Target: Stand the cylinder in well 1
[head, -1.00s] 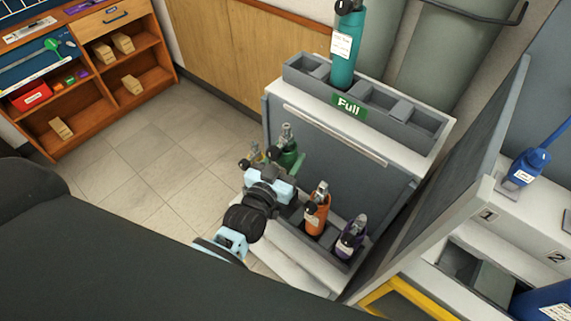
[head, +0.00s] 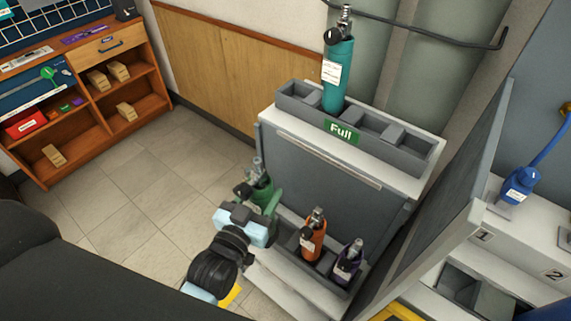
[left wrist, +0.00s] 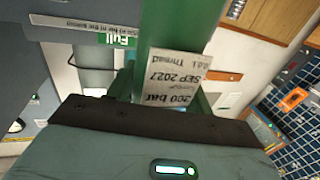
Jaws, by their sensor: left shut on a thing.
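A green cylinder (head: 261,191) with a metal valve on top is held by my left gripper (head: 264,212), at the left end of the lower rack. It stands roughly upright in the head view, its base hidden by the gripper. On the bench at right, the number 1 plate (head: 482,236) sits above a recess (head: 475,287), partly hidden by a grey panel. My right gripper is not in view.
The lower rack holds an orange cylinder (head: 314,236) and a purple cylinder (head: 347,262). A teal cylinder (head: 337,75) stands in the upper rack marked Full (head: 342,132). A tall grey panel (head: 440,215) stands between rack and bench. The tiled floor (head: 150,195) at left is clear.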

